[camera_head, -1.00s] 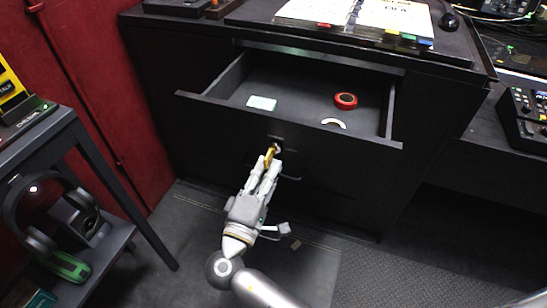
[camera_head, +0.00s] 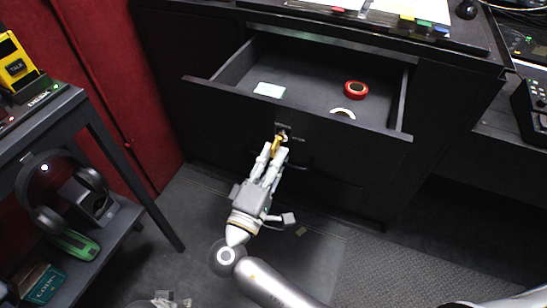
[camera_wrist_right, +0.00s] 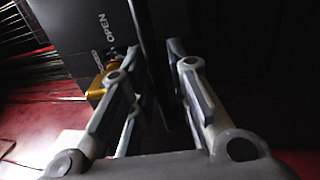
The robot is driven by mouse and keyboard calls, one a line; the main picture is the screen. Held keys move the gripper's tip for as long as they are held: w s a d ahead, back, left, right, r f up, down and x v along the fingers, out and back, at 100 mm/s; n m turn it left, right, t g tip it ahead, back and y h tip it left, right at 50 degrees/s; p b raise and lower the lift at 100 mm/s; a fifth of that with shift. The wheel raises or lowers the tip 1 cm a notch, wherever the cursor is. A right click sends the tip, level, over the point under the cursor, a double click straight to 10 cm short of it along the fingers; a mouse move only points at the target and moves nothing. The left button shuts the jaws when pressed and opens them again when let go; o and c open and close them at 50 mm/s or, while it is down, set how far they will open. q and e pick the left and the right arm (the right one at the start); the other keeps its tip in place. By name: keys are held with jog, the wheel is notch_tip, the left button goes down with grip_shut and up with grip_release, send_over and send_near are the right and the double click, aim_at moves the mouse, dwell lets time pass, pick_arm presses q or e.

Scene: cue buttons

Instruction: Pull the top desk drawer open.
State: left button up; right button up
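The black top desk drawer (camera_head: 330,122) stands open, pulled well out of the desk. Inside lie a red ring (camera_head: 355,90), a pale curved piece (camera_head: 343,113) and a pale green-white card (camera_head: 269,90). My right gripper (camera_head: 272,158) is at the drawer front, just below a gold key (camera_head: 279,143) in the lock. A grey part at the bottom edge, perhaps my left gripper (camera_head: 165,302), is mostly cut off.
A dark side shelf (camera_head: 125,172) at the left holds headphones (camera_head: 44,222) and a green device (camera_head: 75,245). Papers (camera_head: 405,10) and a mouse (camera_head: 466,9) lie on the desk top. Dark open floor (camera_head: 325,255) lies in front of the desk.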

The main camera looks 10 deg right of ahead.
jog(key=v, duration=1.2)
